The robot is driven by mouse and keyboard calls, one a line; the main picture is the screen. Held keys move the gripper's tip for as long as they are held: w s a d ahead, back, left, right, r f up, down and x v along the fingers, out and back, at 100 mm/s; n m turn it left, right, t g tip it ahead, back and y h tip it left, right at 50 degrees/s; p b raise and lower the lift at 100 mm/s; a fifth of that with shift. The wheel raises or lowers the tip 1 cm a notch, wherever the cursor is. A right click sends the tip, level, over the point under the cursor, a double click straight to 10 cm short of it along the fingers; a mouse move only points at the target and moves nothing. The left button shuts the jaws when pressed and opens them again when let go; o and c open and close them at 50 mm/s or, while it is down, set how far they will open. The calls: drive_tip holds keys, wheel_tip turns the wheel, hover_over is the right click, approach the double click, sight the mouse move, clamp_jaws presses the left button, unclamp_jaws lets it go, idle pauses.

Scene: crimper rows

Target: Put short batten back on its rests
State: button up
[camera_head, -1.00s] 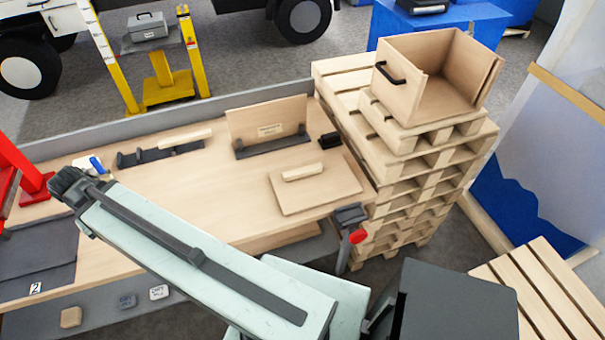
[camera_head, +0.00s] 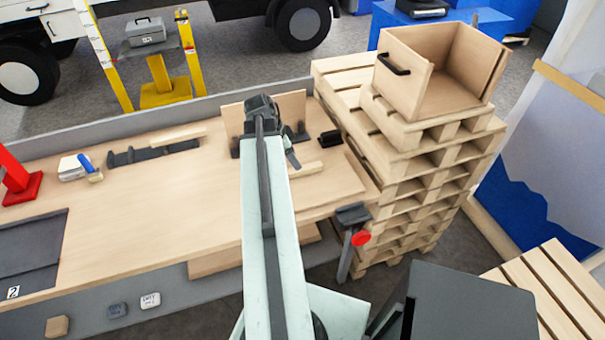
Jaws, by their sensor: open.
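A short pale batten (camera_head: 306,169) lies on a flat wooden board (camera_head: 345,182) at the right of the bench, its left end hidden behind my arm. Another pale batten (camera_head: 178,134) lies at the back left, along a dark rail with rests (camera_head: 152,153). I cannot tell whether it touches them. My gripper (camera_head: 291,152) is open, mostly hidden by my arm. It appears just above and left of the short batten, in front of an upright wooden panel (camera_head: 290,108) in a dark holder.
A small black block (camera_head: 330,138) stands right of the panel. A white and blue item (camera_head: 82,168) lies at the bench's left. A vise with a red knob (camera_head: 361,239) is at the front right edge. Stacked pallets (camera_head: 400,190) stand right. The bench's middle left is clear.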

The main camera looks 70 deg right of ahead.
sight(302, 171)
drive_tip(key=b+x, duration=0.5)
drive_tip(key=x, duration=0.1)
drive_tip(key=shift+s+f, duration=0.1)
drive_tip(key=shift+f, duration=0.2)
drive_tip(key=shift+r, duration=0.2)
clamp_jaws()
